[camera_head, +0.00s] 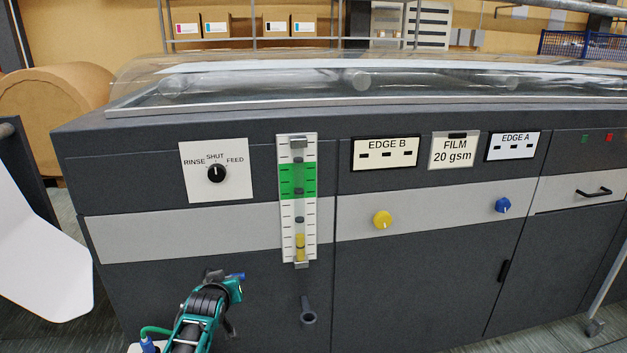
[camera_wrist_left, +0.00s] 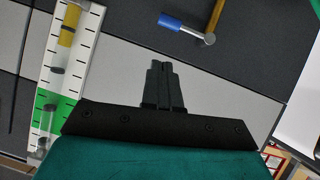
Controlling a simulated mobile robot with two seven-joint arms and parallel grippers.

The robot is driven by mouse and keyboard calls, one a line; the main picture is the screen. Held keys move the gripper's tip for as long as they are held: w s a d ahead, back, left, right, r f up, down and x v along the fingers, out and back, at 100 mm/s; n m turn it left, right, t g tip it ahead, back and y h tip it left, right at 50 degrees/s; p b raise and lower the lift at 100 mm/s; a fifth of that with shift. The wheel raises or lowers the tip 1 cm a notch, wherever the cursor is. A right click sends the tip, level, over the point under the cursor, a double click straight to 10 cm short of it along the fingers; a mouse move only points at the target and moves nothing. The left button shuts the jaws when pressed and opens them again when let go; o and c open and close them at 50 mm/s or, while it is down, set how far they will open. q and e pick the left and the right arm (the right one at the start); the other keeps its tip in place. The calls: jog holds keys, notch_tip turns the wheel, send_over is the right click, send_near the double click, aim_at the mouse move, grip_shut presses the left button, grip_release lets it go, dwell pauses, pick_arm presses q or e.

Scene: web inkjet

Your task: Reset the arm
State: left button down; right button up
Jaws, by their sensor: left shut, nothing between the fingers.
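My left arm comes in at the bottom of the head view, and its gripper (camera_head: 222,285) is in front of the dark lower panel, left of and below the gauge. In the left wrist view the gripper (camera_wrist_left: 164,72) has its two dark fingers together, with nothing between them. The fingertips point toward a grey band on the machine; whether they touch anything cannot be told. My right gripper is not in view.
The machine front has a rinse/shut/feed dial (camera_head: 216,173), a gauge (camera_head: 311,210), a yellow knob (camera_head: 382,220), a blue knob (camera_head: 503,205) and a dark lever (camera_head: 308,314). A blue-ended part (camera_wrist_left: 180,22) shows near the fingers. A brown roll (camera_head: 60,100) stands at left.

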pick_arm(q)
jog(key=s+d+f+m+h, duration=0.15)
jog(key=s+f, duration=0.25)
jog(key=s, duration=0.5)
jog(key=s+f+m, duration=0.2)
jog(key=s+f, duration=0.2)
jog(key=s, duration=0.6)
jog(key=s+d+m+h, duration=0.1)
jog(key=s+d, duration=0.2)
jog(key=s, duration=0.5)
jog(key=s+d+r+m+g+h, duration=0.1)
jog(key=s+d, duration=0.3)
jog(key=s, duration=0.4)
jog(key=shift+m+h, duration=0.35)
jog(key=shift+m, duration=0.3)
